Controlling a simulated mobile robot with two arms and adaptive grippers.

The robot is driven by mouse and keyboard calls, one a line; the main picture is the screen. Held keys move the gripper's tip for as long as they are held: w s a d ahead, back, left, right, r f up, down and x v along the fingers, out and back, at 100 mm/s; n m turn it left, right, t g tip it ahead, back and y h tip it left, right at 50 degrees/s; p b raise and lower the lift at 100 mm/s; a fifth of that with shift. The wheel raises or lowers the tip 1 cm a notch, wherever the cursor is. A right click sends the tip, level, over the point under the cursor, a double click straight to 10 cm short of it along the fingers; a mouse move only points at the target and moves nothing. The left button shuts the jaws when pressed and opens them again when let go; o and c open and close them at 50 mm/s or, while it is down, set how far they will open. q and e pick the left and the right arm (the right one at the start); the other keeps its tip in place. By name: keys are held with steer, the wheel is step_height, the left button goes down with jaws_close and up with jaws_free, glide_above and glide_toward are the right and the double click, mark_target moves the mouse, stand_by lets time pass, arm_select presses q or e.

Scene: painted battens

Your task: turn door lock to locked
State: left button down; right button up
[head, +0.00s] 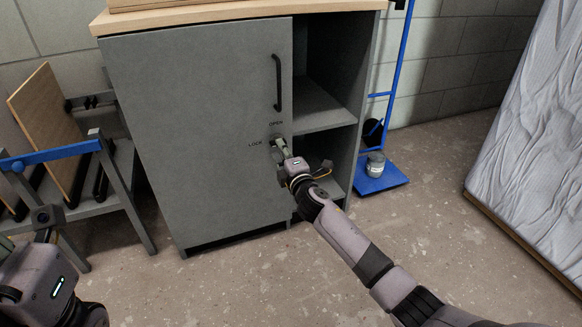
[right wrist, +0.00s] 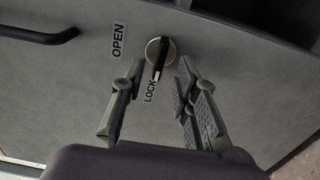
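The grey cabinet door (head: 200,120) is shut, with a round lock knob (right wrist: 161,50) on it. The knob's black lever points down at the LOCK label (right wrist: 150,91) in the right wrist view; the OPEN label (right wrist: 118,40) is to its left. In the head view my right gripper (head: 279,145) is at the lock and hides part of it. In the right wrist view its fingers (right wrist: 161,69) are spread on both sides of the lever, with gaps and nothing held. My left gripper (head: 44,222) is low at the left, away from the door; its finger opening is unclear.
A black door handle (head: 278,82) is above the lock. Open shelves (head: 322,105) are right of the door. A blue hand truck (head: 380,180) carries a can (head: 375,163). A wrapped mattress-like panel (head: 530,140) leans at right. A rack with boards (head: 50,130) stands at left.

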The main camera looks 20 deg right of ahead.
steer(key=s, duration=0.9)
steer(key=shift+s, duration=0.1)
